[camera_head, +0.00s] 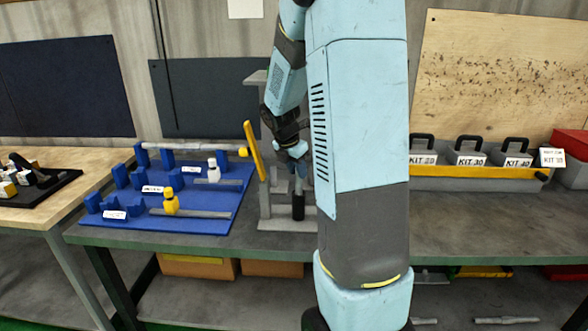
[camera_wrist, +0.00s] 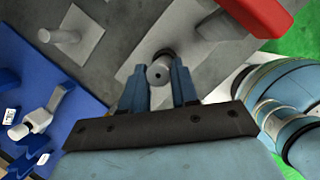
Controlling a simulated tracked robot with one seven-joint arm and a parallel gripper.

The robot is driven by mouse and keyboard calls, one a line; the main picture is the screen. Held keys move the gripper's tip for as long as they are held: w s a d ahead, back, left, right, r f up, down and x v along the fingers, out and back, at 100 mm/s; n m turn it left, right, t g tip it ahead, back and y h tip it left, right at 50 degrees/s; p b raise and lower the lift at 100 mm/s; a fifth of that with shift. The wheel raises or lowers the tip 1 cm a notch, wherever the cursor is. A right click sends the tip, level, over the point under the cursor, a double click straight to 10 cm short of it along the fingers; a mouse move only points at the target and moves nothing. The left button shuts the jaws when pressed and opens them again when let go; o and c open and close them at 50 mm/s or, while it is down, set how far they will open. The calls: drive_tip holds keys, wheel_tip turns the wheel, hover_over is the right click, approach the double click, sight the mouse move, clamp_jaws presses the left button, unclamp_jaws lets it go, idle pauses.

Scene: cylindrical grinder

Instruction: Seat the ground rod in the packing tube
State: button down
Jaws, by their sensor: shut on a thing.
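My gripper (camera_head: 299,178) is lowered over the grey stand in the head view. In the wrist view its two fingers (camera_wrist: 158,88) are shut on a grey rod (camera_wrist: 158,73), whose round end with a small dark centre faces the camera. A black tube (camera_head: 298,207) stands upright on the grey base (camera_head: 285,223), directly below the fingers. A dark rim (camera_wrist: 163,54) shows just behind the rod in the wrist view. The rod looks upright and in line with the tube. I cannot tell how deep it sits, as the fingers hide the junction.
A tilted yellow bar (camera_head: 254,150) stands close left of my gripper. Grey kit boxes (camera_head: 468,155) stand right. A red part (camera_wrist: 258,14) shows near my wrist.

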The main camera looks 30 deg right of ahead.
drive_tip(key=shift+f, duration=0.35)
drive_tip(key=c, duration=0.9)
unclamp_jaws()
drive_tip(key=shift+o, duration=0.2)
drive_tip(key=shift+r, duration=0.6)
drive_tip(key=v, duration=1.2)
drive_tip(key=s+a+r+m+t+y, duration=0.1)
drive_tip(key=s+a+m+t+y, duration=0.1)
drive_tip(key=s+a+m, duration=0.5)
drive_tip(key=s+a+r+m+t+y, duration=0.1)
drive_tip(key=s+a+r+m+t, duration=0.1)
drive_tip(key=s+a+m, duration=0.6)
drive_tip(key=s+m, duration=0.6)
drive_tip(key=s, duration=0.3)
drive_tip(key=shift+r+y, duration=0.25)
drive_tip(key=shift+y, duration=0.15)
